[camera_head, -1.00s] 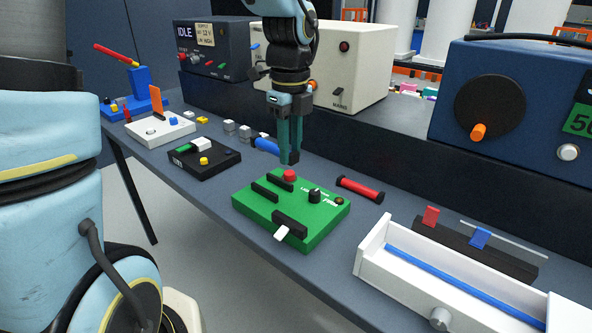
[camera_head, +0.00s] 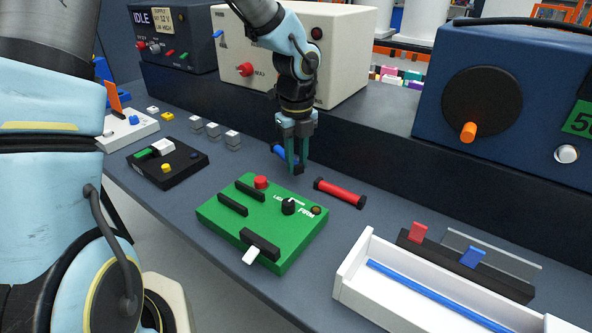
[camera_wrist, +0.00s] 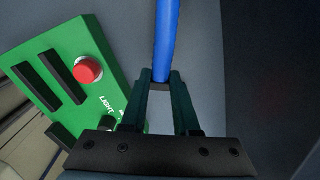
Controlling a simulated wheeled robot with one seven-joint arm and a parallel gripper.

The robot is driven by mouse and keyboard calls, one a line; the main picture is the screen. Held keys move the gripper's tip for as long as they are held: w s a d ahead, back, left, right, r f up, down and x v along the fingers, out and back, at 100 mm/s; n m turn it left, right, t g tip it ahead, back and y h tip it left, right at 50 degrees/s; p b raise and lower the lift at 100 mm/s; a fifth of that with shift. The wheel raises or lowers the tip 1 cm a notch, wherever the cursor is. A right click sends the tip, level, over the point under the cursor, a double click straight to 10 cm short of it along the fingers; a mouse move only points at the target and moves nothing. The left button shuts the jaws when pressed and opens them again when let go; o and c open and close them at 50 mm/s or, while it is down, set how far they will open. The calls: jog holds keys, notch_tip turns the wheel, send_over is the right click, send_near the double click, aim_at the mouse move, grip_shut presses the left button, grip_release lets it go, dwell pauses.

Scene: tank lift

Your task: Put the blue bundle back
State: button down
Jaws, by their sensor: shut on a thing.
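The blue bundle (camera_head: 284,154), a blue rod with black ends, is at the back of the bench beside the dark raised step. My gripper (camera_head: 297,166) points down and is shut on its near black end. In the wrist view the blue bundle (camera_wrist: 166,40) runs away from between my fingertips (camera_wrist: 160,76). Its far end is outside that view. I cannot tell whether it touches the bench or hangs just above it. A similar red bundle (camera_head: 340,192) lies to its right.
The green board (camera_head: 215,213) with a red button lies in front of my gripper. A white open tray (camera_head: 352,268) holding a long blue rod is at right. A black holder (camera_head: 508,284) with red and blue tabs stands behind it. A blue cabinet (camera_head: 440,122) stands at back right.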

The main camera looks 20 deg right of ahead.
jog(key=shift+f, duration=1.6)
jog(key=shift+f, duration=0.15)
jog(key=c, duration=0.7)
grip_release()
jog(key=shift+o, duration=0.2)
